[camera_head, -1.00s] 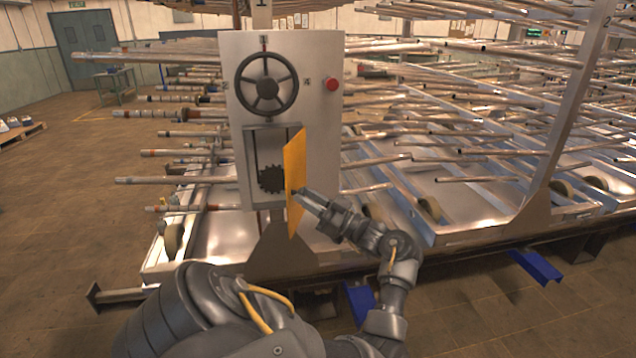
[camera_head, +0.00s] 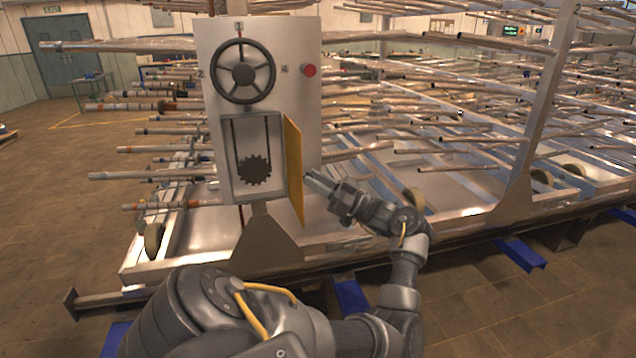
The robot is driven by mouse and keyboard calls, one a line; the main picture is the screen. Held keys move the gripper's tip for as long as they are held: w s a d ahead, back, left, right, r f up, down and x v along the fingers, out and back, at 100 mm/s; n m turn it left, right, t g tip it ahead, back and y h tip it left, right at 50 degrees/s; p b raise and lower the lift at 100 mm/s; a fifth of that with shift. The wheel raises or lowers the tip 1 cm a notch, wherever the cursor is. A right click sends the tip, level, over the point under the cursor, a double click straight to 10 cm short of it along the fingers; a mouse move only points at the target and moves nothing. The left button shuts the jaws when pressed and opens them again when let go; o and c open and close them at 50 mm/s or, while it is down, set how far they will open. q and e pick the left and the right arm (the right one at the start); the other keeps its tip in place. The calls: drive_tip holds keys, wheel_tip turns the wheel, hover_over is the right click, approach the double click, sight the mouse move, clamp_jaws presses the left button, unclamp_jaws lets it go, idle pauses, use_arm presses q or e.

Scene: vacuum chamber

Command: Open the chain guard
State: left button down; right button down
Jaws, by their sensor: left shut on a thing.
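The chain guard (camera_head: 294,165) is a yellow door panel hinged at the right side of a recessed box on the grey control panel. It stands swung wide out from the box, seen at a slant. The opening (camera_head: 238,200) behind it shows a dark sprocket (camera_head: 255,170) and a chain. My left gripper (camera_head: 308,176) is at the right face of the guard, near its free edge, and is shut on it; the fingertips are partly hidden by the guard. My right gripper is not in view.
A black handwheel (camera_head: 243,71) and a red button (camera_head: 308,70) sit above the box. Racks of metal tubes (camera_head: 440,125) stretch behind and to the right. A steel post (camera_head: 545,110) stands at right. Open floor (camera_head: 60,220) lies at left.

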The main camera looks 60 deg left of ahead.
use_arm(q)
drive_tip(key=shift+w+a+r, duration=0.1)
drive_tip(key=shift+a+r, duration=0.15)
drive_tip(key=shift+r, duration=0.15)
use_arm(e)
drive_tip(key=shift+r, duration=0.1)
use_arm(q)
drive_tip(key=c, duration=1.4)
unclamp_jaws()
drive_tip(key=shift+a, duration=0.1)
drive_tip(key=shift+o, duration=1.3)
drive_tip(key=shift+a+f, duration=0.25)
drive_tip(key=shift+a, duration=0.05)
drive_tip(key=shift+d, duration=0.1)
drive_tip(key=shift+d+f, duration=0.15)
drive_tip(key=b+v, duration=0.4)
drive_tip(key=v, duration=0.6)
drive_tip(key=shift+w+d+b, duration=0.25)
drive_tip(key=shift+d+b, duration=0.1)
drive_tip(key=shift+b, duration=0.05)
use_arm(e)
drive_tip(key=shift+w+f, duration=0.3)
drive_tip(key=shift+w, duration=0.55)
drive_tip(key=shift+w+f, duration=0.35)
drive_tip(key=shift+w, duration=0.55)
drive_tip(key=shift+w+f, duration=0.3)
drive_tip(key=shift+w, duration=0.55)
